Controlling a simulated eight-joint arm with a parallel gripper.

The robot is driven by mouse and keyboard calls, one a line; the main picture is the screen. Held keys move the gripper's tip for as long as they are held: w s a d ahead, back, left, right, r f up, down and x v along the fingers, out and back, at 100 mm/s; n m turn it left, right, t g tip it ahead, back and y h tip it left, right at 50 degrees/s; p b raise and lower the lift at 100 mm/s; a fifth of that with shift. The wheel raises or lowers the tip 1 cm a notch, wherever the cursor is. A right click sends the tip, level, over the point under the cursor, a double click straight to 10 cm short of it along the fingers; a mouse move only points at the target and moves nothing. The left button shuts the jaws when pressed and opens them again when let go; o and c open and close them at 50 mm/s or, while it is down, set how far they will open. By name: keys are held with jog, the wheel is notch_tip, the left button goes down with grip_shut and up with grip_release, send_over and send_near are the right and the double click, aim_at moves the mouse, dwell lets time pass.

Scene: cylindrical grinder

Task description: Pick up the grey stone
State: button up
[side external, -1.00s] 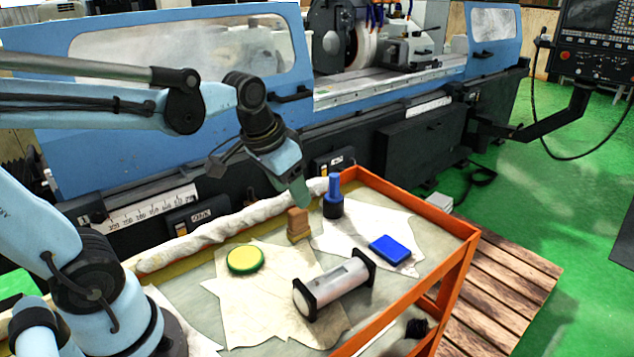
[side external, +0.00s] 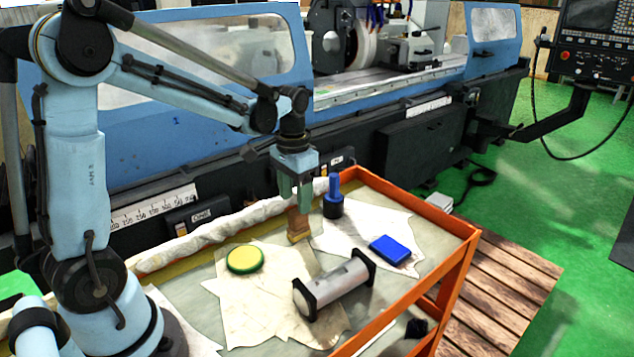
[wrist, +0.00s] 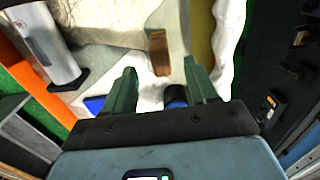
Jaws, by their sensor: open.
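I see no plain grey stone. The only grey piece is a pale grey cylinder (side external: 337,285) with black square end plates, lying on cloth on the cart; it also shows at upper left in the wrist view (wrist: 45,40). My gripper (side external: 295,204) points down over the cart's back side, open and empty. In the wrist view its two green fingers (wrist: 160,78) are spread apart. A brown wooden block (side external: 298,226) stands just below the fingertips; in the wrist view it shows just beyond them (wrist: 159,53). The grey cylinder is well away from the fingers.
A blue-and-black cylinder (side external: 333,201) stands close to the right of my gripper. A yellow-green round tin (side external: 245,259) and a blue box (side external: 390,250) lie on the cart. The cart has a raised orange rim (side external: 420,209). The blue grinder (side external: 190,120) stands behind.

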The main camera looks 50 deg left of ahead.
aim_at(298, 219)
jog(key=shift+w+f, duration=0.15)
jog(key=shift+f, duration=1.65)
jog(key=shift+w+f, duration=0.1)
jog(key=shift+f, duration=1.7)
grip_shut()
